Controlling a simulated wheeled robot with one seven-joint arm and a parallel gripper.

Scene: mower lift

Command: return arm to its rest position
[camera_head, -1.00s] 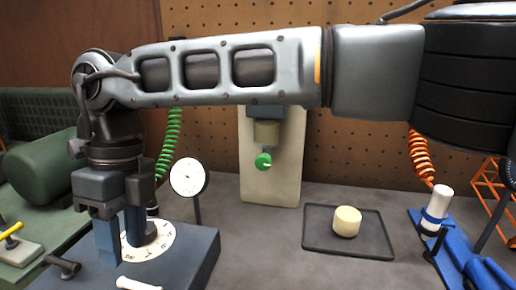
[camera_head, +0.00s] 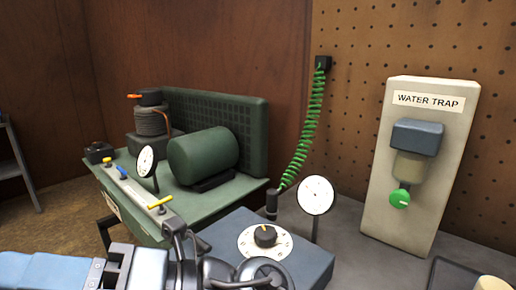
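My arm lies low along the bottom edge of the head view, its grey wrist links in front of the blue-grey box with the dial. My gripper (camera_head: 45,272) is at the lower left corner, with light blue parts pointing left. It is partly cut off by the frame, so I cannot tell whether it is open or shut. I see no object held in the part that shows.
A blue-grey box (camera_head: 310,262) with a dial knob stands behind my wrist. A round gauge (camera_head: 316,195) and the water trap panel (camera_head: 382,205) stand to the right. A green machine (camera_head: 203,155) is at left. A tray (camera_head: 440,268) is cut off at lower right.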

